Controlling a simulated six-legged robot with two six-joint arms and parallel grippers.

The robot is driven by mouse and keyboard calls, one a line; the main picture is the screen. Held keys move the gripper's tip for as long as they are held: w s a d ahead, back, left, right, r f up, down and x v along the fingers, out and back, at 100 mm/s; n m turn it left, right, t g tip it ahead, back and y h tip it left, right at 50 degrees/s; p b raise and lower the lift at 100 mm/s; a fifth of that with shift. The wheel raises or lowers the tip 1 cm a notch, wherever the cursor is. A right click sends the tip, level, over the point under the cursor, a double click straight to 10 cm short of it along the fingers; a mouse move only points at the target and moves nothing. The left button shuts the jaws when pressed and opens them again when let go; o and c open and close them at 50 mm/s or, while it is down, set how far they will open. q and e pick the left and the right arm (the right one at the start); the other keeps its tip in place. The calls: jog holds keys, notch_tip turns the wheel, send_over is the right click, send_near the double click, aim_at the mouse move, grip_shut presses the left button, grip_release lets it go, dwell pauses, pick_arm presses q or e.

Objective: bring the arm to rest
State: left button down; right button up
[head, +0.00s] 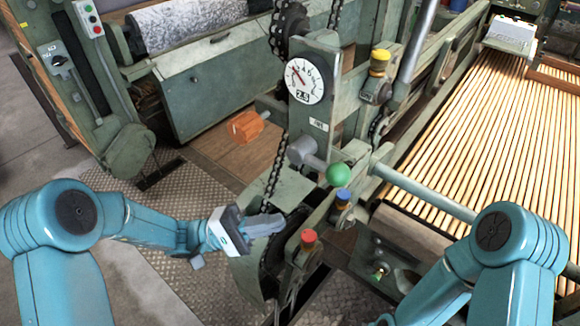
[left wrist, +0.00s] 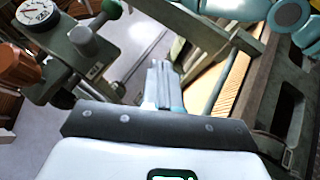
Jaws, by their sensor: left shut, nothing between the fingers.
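My left gripper (head: 266,226) is shut and empty in the head view. It is in front of the green machine post, below and left of the green ball knob (head: 338,174). Its shut fingers also show in the left wrist view (left wrist: 160,85), with nothing between them. My right arm comes in at the lower right of the head view, but its gripper cannot be made out.
A dial gauge (head: 307,81) sits on the post, with an orange block (head: 245,126) to its left. Yellow (head: 379,62), blue (head: 343,195) and red (head: 308,237) knobs stand nearby. Slats (head: 480,140) lie at right. Chequered plate floor (head: 180,278) is clear below.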

pick_arm(q)
jog(key=s+d+f+g+y+p, duration=0.1)
jog(key=s+f+g+y+p, duration=0.4)
jog(key=s+f+y, duration=0.75)
jog(key=s+a+f+m+t+y+p, duration=0.1)
jog(key=a+f+t+y+p, duration=0.3)
jog(key=f, duration=0.7)
jog(key=a+t+y, duration=0.1)
jog(key=a+y, duration=0.1)
jog(key=a, duration=0.1)
jog(key=shift+s, duration=0.3)
